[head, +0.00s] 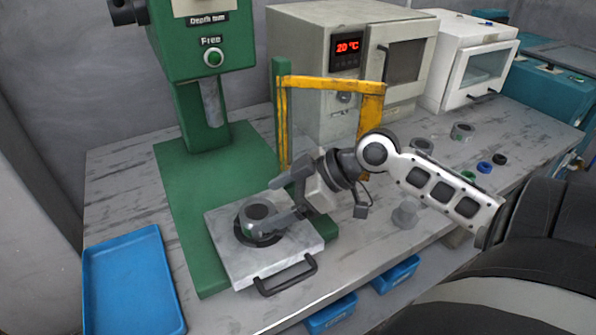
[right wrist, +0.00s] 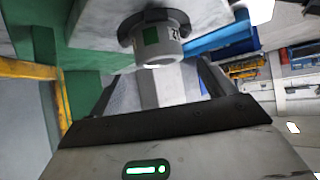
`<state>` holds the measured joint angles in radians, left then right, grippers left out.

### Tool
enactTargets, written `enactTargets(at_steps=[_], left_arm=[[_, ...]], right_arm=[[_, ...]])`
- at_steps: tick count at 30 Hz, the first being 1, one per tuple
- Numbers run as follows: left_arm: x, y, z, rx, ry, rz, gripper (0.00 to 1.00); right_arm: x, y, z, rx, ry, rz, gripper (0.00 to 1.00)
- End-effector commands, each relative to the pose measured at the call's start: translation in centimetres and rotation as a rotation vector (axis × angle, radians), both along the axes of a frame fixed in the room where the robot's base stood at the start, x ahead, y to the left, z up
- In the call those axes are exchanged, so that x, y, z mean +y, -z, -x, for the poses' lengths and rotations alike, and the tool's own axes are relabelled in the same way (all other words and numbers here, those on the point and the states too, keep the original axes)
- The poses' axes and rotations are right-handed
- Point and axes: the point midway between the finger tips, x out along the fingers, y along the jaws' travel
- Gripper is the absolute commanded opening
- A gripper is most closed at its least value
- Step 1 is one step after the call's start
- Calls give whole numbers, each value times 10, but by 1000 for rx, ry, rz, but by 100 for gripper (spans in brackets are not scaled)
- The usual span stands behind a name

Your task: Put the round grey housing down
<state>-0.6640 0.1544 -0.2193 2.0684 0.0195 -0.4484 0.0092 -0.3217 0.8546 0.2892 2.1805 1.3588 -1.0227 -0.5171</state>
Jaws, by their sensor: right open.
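The round grey housing (head: 257,212) sits in the dark round seat of the square metal plate (head: 245,268) on the green press base. In the right wrist view the housing (right wrist: 160,48) shows a green square mark and a dark ring (right wrist: 128,30) around its far part. My right gripper (head: 276,202) is open, with one finger behind the housing and one in front of it in the head view. In the wrist view the space between the fingers (right wrist: 158,75) is empty and the housing lies just past the tips. My left gripper is out of view.
The green press (head: 195,50) rises behind the plate. A yellow frame (head: 330,84) stands close behind my right gripper. A blue tray (head: 133,285) lies at the left. Several small parts, including a grey one (head: 462,132), sit at the right. A black handle (head: 287,279) projects from the plate.

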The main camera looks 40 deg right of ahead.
Motion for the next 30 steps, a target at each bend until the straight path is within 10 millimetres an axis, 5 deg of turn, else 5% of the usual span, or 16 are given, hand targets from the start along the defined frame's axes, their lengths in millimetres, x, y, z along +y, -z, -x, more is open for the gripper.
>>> enactTargets(at_steps=[10, 30], left_arm=[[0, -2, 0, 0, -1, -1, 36], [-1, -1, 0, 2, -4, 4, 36]], right_arm=[[-26, -29, 28, 1, 1, -3, 82], [-28, -32, 31, 1, 0, -2, 82]])
